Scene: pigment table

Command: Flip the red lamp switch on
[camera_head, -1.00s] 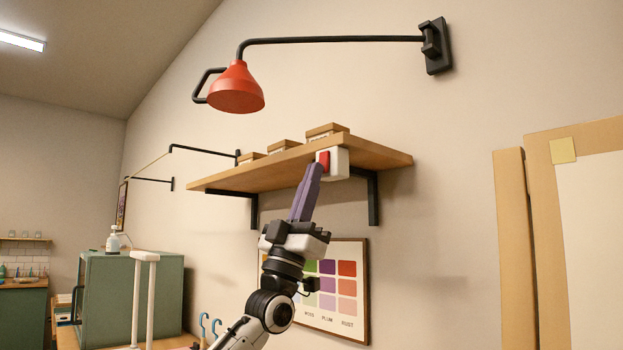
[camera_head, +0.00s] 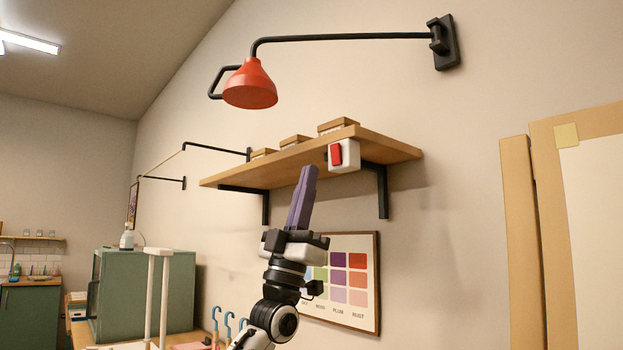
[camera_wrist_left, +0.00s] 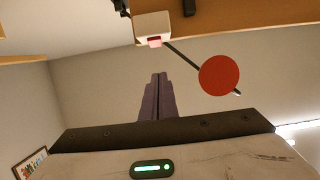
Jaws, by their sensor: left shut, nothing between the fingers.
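The red lamp switch (camera_head: 336,154) is a red rocker on a white box (camera_head: 349,156) fixed at the front edge of the wooden shelf. It also shows in the left wrist view (camera_wrist_left: 155,41), beyond my fingertips. The red lamp (camera_head: 250,85) hangs from a black wall arm above the shelf; its underside shows in the left wrist view (camera_wrist_left: 219,76) and looks unlit. My left gripper (camera_head: 308,170) points up with its purple fingers shut and empty. Its tips are below and left of the switch, apart from it in the picture. My right gripper is not in view.
The wooden shelf (camera_head: 390,146) on black brackets carries several small boxes (camera_head: 339,126). A colour chart (camera_head: 366,306) hangs on the wall behind my left arm. A green cabinet (camera_head: 150,290) stands lower left, and a wooden-framed board (camera_head: 580,130) is at right.

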